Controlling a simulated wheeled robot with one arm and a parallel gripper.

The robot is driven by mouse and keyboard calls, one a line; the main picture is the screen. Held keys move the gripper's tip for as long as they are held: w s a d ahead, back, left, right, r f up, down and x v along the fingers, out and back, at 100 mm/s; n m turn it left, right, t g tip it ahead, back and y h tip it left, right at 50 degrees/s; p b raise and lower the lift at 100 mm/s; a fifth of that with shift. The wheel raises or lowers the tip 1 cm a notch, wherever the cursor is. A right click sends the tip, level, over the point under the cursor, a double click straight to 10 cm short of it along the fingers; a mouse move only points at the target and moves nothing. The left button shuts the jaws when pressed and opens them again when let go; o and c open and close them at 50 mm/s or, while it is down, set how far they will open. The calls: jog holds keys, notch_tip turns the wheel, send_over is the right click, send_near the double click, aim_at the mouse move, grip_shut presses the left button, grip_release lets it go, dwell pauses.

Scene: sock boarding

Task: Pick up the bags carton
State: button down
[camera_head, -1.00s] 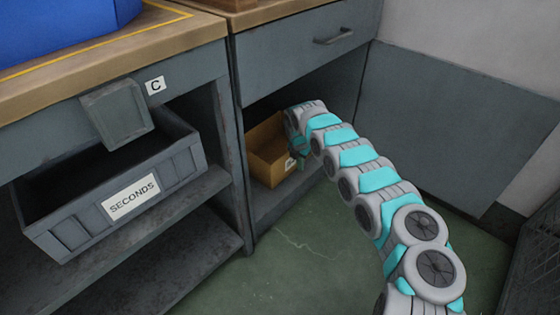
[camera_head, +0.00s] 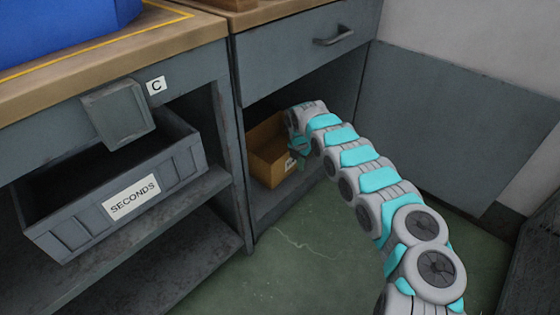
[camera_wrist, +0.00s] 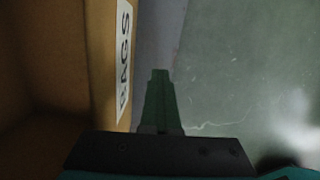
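The bags carton (camera_head: 268,150) is an open brown box on the low shelf of the cabinet under the drawer. Its white BAGS label (camera_wrist: 124,55) shows in the wrist view on the wall facing the floor side. My gripper (camera_head: 298,152) is at the carton's right front side, partly hidden by my own arm. In the wrist view one green finger of my gripper (camera_wrist: 160,78) shows beside the labelled wall, on its outer side. A second finger cannot be made out, and neither can contact with the carton.
A grey SECONDS bin (camera_head: 110,195) sits on the shelf to the left. A cabinet side panel (camera_head: 232,150) stands between it and the carton. The drawer (camera_head: 310,45) is above. Green floor (camera_head: 290,270) in front is clear.

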jog(key=c, duration=1.6)
grip_release()
jog(key=c, duration=1)
grip_release()
jog(key=shift+o, duration=0.2)
